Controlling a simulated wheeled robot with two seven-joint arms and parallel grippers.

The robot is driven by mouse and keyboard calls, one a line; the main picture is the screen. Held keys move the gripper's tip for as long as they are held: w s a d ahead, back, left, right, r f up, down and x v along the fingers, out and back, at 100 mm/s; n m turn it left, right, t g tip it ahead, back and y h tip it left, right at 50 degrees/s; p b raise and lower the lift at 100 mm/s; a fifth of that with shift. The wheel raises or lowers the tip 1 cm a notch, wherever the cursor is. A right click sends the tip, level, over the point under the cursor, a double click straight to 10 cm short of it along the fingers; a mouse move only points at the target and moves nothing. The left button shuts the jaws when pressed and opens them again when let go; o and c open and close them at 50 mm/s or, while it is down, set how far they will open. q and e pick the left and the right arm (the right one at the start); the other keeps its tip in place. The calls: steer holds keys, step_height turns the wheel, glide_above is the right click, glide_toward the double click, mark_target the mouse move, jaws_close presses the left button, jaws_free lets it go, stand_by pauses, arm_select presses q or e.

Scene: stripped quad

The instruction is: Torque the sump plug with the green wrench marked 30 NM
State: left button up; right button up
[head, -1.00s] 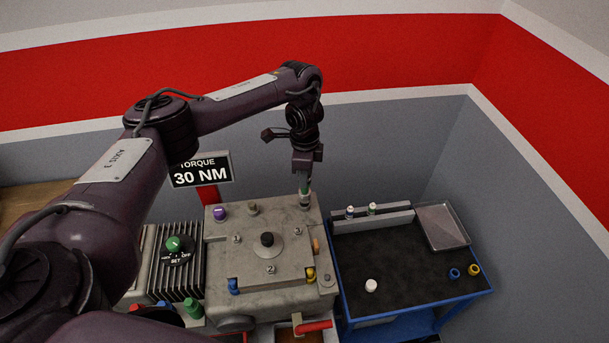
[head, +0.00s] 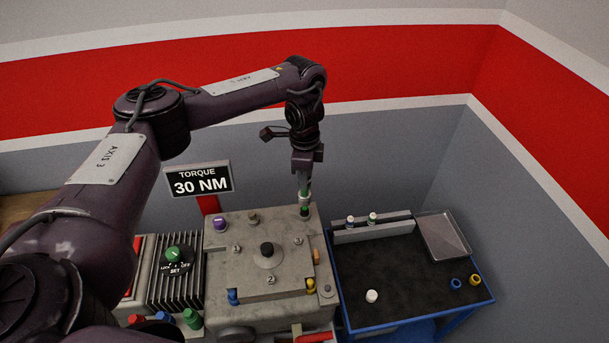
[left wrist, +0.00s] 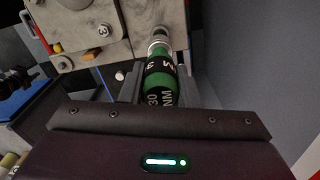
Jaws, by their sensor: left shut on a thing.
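My left gripper (head: 305,165) is shut on the green wrench (head: 304,190) and holds it upright, pointing down at the back right corner of the grey metal block (head: 225,260). In the left wrist view the wrench (left wrist: 161,78) shows white "30 NM" lettering between the fingers. Its pale socket end (left wrist: 158,46) is at the block's corner. I cannot tell whether it is seated. No sump plug can be made out; the socket may hide it. My right gripper is not in view.
A sign (head: 200,180) reads "TORQUE 30 NM" behind the block. A finned unit with a green knob (head: 174,254) stands at left. The blue cart (head: 420,319) at right bears a grey rack (head: 375,233), a metal tray (head: 443,238) and a white piece (head: 372,296).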

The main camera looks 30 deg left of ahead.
arm_select(q)
steer(key=shift+w+r, duration=0.1)
steer(key=shift+r, duration=1.95)
